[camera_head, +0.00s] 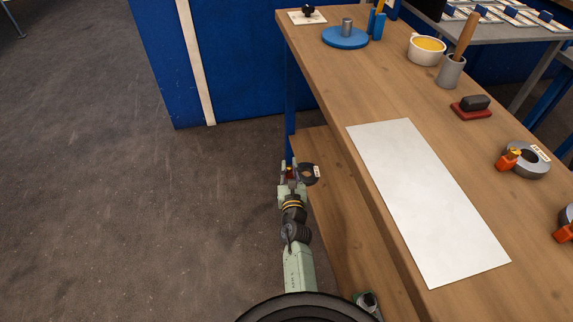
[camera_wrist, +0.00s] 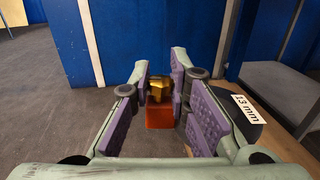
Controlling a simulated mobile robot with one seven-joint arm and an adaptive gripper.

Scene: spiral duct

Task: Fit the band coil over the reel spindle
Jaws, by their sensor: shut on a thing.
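The band coil (camera_head: 309,179) is a dark ring with a white label, held off the floor beside the near left edge of the bench. In the wrist view the coil (camera_wrist: 254,129) shows at the right, partly hidden behind a finger, with a label reading 13 mm. My gripper (camera_head: 288,168) is shut on it by its orange clip with a brass-coloured top (camera_wrist: 159,105), which sits between the purple pads. The reel spindle is a grey post (camera_head: 347,26) standing on a blue round base (camera_head: 346,39) at the bench's far end, well away from the gripper.
The wooden bench (camera_head: 385,95) carries a white sheet (camera_head: 425,200), a grey cup with a wooden handle (camera_head: 451,72), a bowl with yellow contents (camera_head: 427,49), a red-based block (camera_head: 471,108) and another coil (camera_head: 527,161). A blue panel (camera_head: 240,65) stands behind. Open floor lies left.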

